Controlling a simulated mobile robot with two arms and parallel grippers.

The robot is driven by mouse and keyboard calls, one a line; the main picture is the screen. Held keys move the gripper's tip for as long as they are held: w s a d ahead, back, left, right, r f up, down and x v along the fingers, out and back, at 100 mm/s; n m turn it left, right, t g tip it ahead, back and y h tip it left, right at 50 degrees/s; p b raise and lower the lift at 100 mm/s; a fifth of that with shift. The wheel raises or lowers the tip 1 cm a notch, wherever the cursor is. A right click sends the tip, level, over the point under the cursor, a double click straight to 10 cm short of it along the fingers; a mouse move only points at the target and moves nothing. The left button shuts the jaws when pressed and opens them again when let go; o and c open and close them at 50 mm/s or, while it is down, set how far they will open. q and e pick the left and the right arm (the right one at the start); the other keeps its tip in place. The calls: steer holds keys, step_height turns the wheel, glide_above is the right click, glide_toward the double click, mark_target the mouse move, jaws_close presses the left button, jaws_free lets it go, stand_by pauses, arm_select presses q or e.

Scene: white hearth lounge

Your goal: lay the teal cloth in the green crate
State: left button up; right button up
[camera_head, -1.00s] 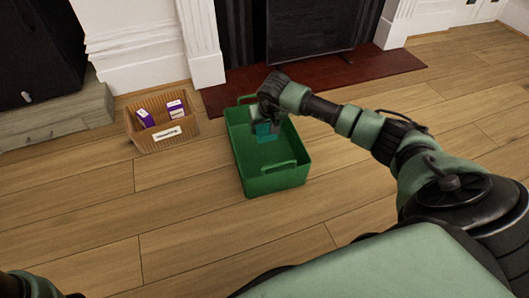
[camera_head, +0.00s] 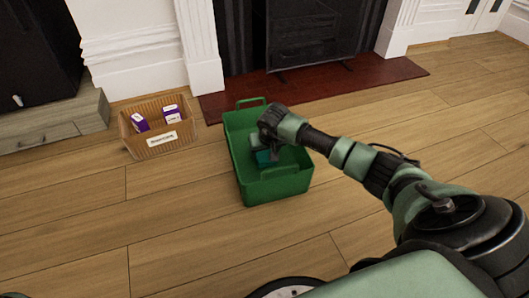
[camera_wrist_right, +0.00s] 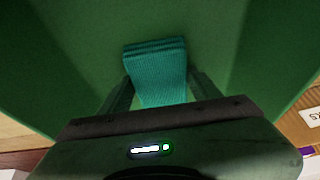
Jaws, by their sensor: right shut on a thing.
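The green crate (camera_head: 277,188) stands on the wooden floor in front of the hearth, open at the top. My right gripper (camera_head: 264,152) reaches down into it from the right. In the right wrist view my right gripper (camera_wrist_right: 160,90) is shut on the folded teal cloth (camera_wrist_right: 157,75), with a finger on each side of it. The cloth (camera_head: 266,157) shows only in part under the gripper in the head view. The green crate (camera_wrist_right: 60,60) fills most of the wrist view around the cloth. Whether the cloth touches the crate's bottom I cannot tell. My left gripper is not in view.
A wicker basket (camera_head: 158,143) with purple and white boxes and a label stands left of the crate. A dark red hearth slab (camera_head: 350,80) lies behind it. A low grey wooden unit (camera_head: 60,125) stands at the left. The floor in front is clear.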

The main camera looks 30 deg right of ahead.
steer(key=shift+f, duration=0.1)
steer(key=o, duration=1.3)
steer(key=p+v, duration=0.8)
steer(key=v, duration=0.4)
